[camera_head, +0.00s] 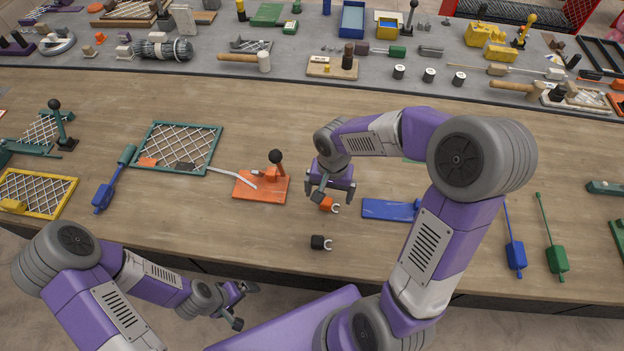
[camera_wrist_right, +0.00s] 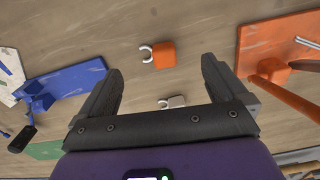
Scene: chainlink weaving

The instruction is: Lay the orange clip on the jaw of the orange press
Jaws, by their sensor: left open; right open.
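The orange clip (camera_head: 327,204) lies on the wooden table, a small orange block with a pale open hook. It also shows in the wrist view (camera_wrist_right: 163,54), just past the fingertips. My right gripper (camera_head: 330,196) is open and empty above it, fingers pointing down. The orange press (camera_head: 245,192) lies to the left of the clip, a flat orange plate with a black-knobbed lever; it also shows at the right of the wrist view (camera_wrist_right: 256,42). Its jaw is too small to make out. My left gripper (camera_head: 246,305) is open and empty near the table's front edge, away from both.
A black clip (camera_head: 319,243) lies nearer me. A pale clip (camera_wrist_right: 174,101) shows in the wrist view. A blue press (camera_head: 388,210) is right of the gripper. A green mesh frame (camera_head: 145,142) lies left of the orange press, with a pale strip between. Tools crowd the grey back shelf.

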